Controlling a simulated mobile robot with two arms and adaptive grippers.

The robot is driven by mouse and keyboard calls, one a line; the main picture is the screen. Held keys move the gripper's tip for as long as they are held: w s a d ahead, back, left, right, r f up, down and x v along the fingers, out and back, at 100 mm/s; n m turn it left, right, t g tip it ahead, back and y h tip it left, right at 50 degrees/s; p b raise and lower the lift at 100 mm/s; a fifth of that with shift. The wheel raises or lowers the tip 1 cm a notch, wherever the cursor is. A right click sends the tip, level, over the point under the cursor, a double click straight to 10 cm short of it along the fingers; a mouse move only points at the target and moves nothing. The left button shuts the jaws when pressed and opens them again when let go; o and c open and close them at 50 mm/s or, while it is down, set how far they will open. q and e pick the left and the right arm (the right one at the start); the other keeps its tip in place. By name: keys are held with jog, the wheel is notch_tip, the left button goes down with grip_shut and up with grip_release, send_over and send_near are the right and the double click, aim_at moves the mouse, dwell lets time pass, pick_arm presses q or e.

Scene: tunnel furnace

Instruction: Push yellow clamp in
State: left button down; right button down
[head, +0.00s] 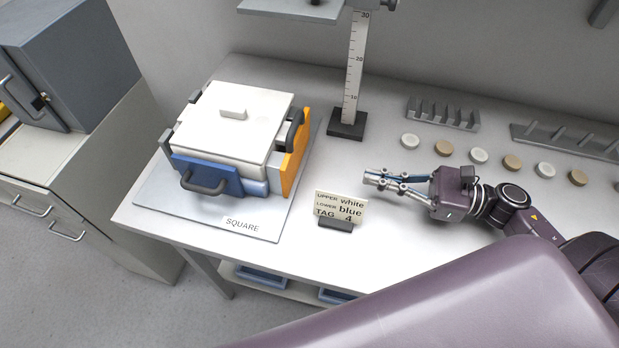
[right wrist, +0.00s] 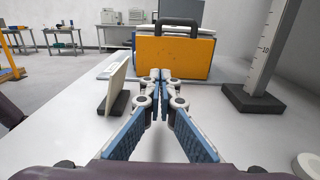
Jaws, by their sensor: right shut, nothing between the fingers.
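The yellow clamp (head: 297,154) is an upright orange-yellow plate on the right side of a square box with a white lid (head: 232,118). My left gripper is not seen.
A blue clamp (head: 205,174) with a dark handle is on the box's front. The box stands on a plate marked SQUARE (head: 243,225). A sign card (head: 340,207) stands between gripper and box, nearer the front. A ruler stand (head: 347,124) is behind. Several round discs (head: 479,156) lie at right.

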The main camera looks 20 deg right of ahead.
aim_at(295, 162)
jog(key=shift+f, duration=0.45)
jog(key=p+x, duration=0.4)
jog(key=x, duration=0.9)
jog(key=shift+w+a+r+p, duration=0.1)
jog(key=shift+w+a+p, duration=0.2)
jog(key=shift+p, duration=0.1)
jog(key=shift+a, duration=0.1)
jog(key=shift+w+a+b, duration=0.25)
jog(key=shift+a+b, duration=0.1)
jog(key=shift+w+a+b, duration=0.4)
jog(key=shift+a+b, duration=0.05)
jog(key=shift+a, duration=0.15)
